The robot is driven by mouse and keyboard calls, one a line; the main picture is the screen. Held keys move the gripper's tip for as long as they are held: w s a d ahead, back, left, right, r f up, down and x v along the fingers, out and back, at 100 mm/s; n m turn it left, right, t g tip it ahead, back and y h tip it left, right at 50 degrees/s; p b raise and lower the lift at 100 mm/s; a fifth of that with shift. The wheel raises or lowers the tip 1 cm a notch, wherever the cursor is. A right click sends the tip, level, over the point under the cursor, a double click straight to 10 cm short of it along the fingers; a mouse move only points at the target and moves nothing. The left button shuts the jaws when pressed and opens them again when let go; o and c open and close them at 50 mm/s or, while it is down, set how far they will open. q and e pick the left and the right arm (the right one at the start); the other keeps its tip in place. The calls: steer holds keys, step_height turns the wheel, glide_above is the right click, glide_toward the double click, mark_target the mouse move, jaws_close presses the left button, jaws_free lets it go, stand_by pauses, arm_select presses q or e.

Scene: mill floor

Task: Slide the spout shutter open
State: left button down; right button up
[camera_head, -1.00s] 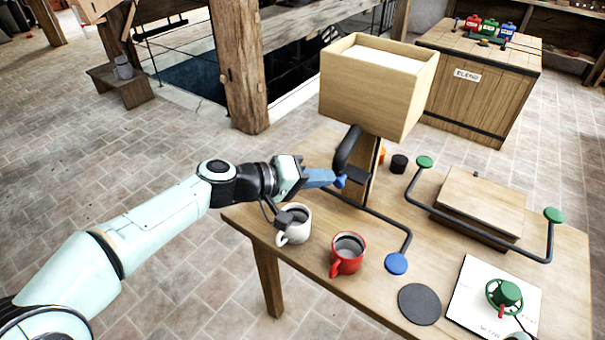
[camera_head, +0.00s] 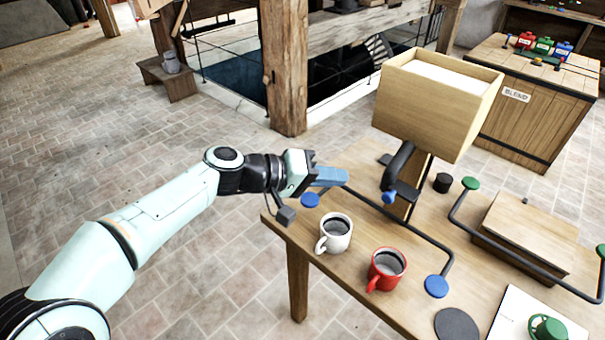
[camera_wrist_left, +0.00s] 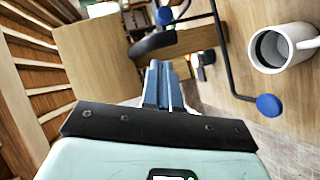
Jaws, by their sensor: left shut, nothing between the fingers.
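The spout (camera_head: 398,165) is a black curved tube under a wooden hopper box (camera_head: 430,108). At its lower end are a dark flat plate (camera_head: 407,191) and a blue knob (camera_head: 389,198). Another small dark piece (camera_head: 385,159) shows just left of the spout; I cannot tell which dark piece is the shutter or how far it stands open. My left gripper (camera_head: 344,176) is shut and empty, left of the spout and apart from the knob. Its closed blue fingers also show in the left wrist view (camera_wrist_left: 163,85). My right gripper is not in view.
A white mug (camera_head: 334,233) and a red mug (camera_head: 386,268) stand on the wooden table near its front left edge. A black bent bar (camera_head: 405,225) with blue end pads runs between mugs and spout. A wooden box (camera_head: 525,232) lies to the right.

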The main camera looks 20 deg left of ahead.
arm_select(q)
steer(key=shift+v, duration=2.6)
steer(key=shift+s+d+r, duration=0.1)
steer(key=shift+s+d, duration=0.05)
steer(key=shift+d, duration=0.05)
